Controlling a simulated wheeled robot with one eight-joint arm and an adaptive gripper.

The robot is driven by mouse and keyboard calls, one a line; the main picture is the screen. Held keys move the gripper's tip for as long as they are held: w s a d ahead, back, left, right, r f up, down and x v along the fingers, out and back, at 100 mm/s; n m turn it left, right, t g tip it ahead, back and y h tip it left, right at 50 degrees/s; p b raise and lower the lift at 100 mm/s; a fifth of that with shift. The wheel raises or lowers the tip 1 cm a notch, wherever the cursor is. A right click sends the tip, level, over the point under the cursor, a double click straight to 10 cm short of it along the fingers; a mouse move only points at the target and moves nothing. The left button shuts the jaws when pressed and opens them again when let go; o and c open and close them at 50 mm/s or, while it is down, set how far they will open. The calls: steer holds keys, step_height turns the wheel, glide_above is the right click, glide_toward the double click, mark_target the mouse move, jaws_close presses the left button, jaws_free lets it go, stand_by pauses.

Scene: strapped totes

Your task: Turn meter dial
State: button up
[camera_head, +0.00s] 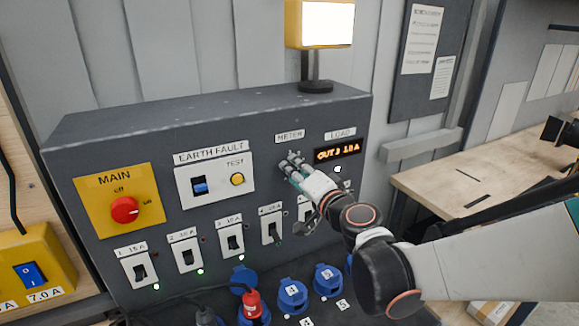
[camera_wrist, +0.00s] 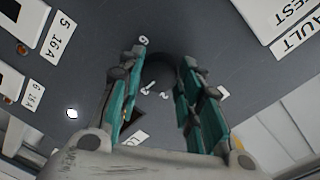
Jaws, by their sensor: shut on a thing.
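The meter dial is a dark round knob (camera_wrist: 159,72) on the grey panel, with small white numbers around it in the wrist view. My gripper (camera_head: 291,160) reaches the panel just under the METER label (camera_head: 290,136) and covers the dial in the head view. In the wrist view my gripper (camera_wrist: 162,60) has its two green-sided fingers on either side of the knob, shut on it. The dial's pointer is hard to make out. The orange LOAD display (camera_head: 337,151) reads about "OUT 3 1.8 A".
A red main switch (camera_head: 124,209), an earth fault unit (camera_head: 215,182) and a row of breakers (camera_head: 186,255) share the panel. Blue sockets (camera_head: 292,296) and a red plug (camera_head: 253,303) sit below. A lit yellow lamp (camera_head: 326,23) stands on top. A wooden bench (camera_head: 470,180) is at right.

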steer(key=shift+n, duration=1.2)
steer(key=o, duration=1.1)
steer(key=shift+f, duration=0.1)
steer(key=shift+c, duration=0.2)
steer(key=shift+s, duration=0.1)
steer(key=v, duration=1.1)
steer(key=shift+s, duration=0.45)
